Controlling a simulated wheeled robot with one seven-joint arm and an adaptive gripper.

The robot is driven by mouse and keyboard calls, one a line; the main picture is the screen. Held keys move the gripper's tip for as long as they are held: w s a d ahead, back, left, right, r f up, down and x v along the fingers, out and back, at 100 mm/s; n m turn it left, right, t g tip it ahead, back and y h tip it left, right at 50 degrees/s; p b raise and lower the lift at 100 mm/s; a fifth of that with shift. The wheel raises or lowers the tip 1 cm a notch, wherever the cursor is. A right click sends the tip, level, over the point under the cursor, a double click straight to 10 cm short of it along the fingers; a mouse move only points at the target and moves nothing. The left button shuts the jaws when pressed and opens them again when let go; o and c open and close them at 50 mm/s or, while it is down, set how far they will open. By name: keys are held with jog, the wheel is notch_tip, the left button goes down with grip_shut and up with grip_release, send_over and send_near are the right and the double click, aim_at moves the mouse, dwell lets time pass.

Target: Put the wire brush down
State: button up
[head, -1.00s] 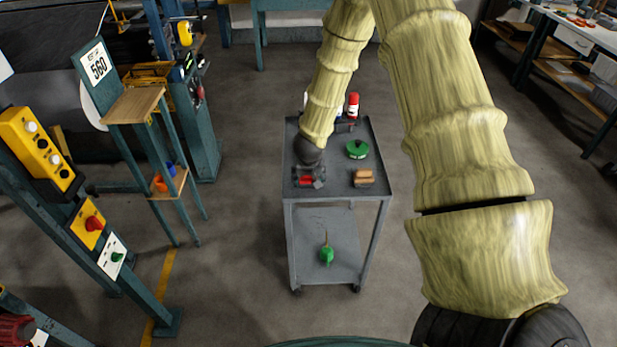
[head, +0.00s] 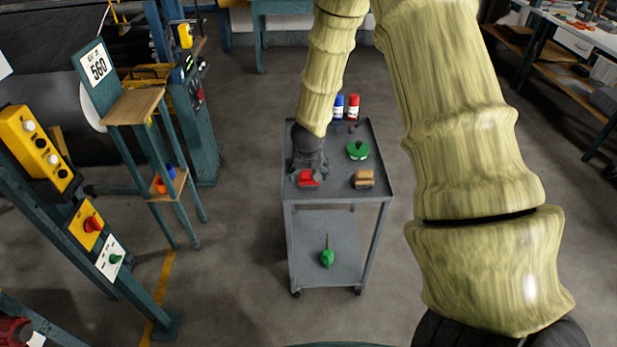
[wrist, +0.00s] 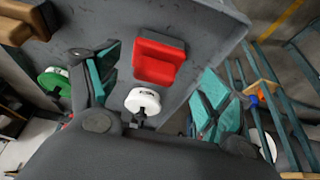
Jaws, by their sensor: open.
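My gripper (head: 308,174) is open low over the left front of the grey cart's top (head: 335,190). In the wrist view, its teal-padded fingers (wrist: 160,66) stand apart on either side of a red block-like thing (wrist: 160,60), which lies on the cart top. The red thing also shows in the head view (head: 308,179), at the gripper's tips. A brown block with a dark part (head: 363,179) lies to its right, and a brown piece is at the upper left of the wrist view (wrist: 22,22). I cannot tell for certain which one is the wire brush.
A green roll (head: 357,150) sits farther back right. A blue bottle (head: 339,106) and a red bottle (head: 353,107) stand at the back. A green thing (head: 327,258) is on the lower shelf.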

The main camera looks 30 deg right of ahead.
jog(key=v, duration=0.6)
jog(key=s+a+f+n+g, duration=0.1)
jog(key=s+a+f+n, duration=0.15)
jog(key=s+f, duration=0.6)
jog(key=s+a+f+n+g, duration=0.1)
jog(key=s+a+f, duration=0.3)
jog(key=s+f, duration=0.45)
jog(key=s+a+f+n+g+y, duration=0.1)
jog(key=s+a+f, duration=0.4)
jog(key=s, duration=0.4)
jog(key=s+a+f+n+y, duration=0.1)
jog(key=s+a+f, duration=0.4)
jog(key=s, duration=0.5)
jog(key=shift+s+a+g, duration=0.25)
jog(key=shift+a+g, duration=0.15)
jog(key=shift+a, duration=0.35)
